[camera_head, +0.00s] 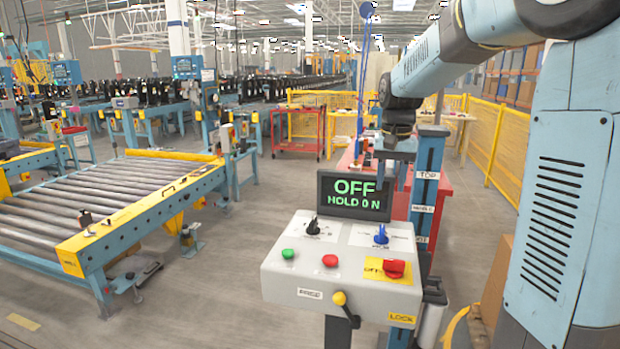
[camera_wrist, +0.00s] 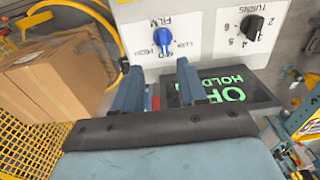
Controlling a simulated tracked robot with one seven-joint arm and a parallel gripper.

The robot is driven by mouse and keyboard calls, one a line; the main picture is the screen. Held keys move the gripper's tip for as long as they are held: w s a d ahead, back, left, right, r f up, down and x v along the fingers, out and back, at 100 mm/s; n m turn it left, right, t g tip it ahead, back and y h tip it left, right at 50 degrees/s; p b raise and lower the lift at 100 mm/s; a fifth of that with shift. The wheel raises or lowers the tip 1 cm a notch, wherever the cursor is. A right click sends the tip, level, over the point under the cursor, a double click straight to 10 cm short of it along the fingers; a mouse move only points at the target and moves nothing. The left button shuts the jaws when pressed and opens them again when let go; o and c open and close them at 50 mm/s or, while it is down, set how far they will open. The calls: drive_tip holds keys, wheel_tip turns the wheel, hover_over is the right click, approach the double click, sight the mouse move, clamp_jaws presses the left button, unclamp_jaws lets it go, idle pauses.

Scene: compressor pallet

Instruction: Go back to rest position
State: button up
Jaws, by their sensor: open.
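My gripper (camera_head: 396,158) hangs from my arm behind and above the right side of the control panel (camera_head: 278,262) in the head view. In the wrist view my gripper (camera_wrist: 157,82) shows two blue-grey fingers apart, with nothing held between them. The panel's black display (camera_head: 353,196) reads "OFF" and "HOLD 0 N" in green. The display also shows in the wrist view (camera_wrist: 262,97), partly hidden by a finger. A blue FILM knob (camera_wrist: 162,37) and a black TURNS knob (camera_wrist: 252,25) sit on the panel beyond the fingers. The fingers look clear of both knobs.
The panel also has a green button (camera_head: 288,254), a red button (camera_head: 330,260), a red switch (camera_head: 393,268) and a yellow-tipped lever (camera_head: 340,299). A roller conveyor (camera_head: 80,250) stands left. A cardboard box (camera_wrist: 65,75) and yellow mesh fence (camera_wrist: 28,150) lie left in the wrist view.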

drive_tip(key=s+n+t, duration=0.3)
drive_tip(key=s+t, duration=0.2)
drive_tip(key=s, duration=2.1)
drive_tip(key=shift+s+r, duration=0.15)
drive_tip(key=shift+r, duration=0.2)
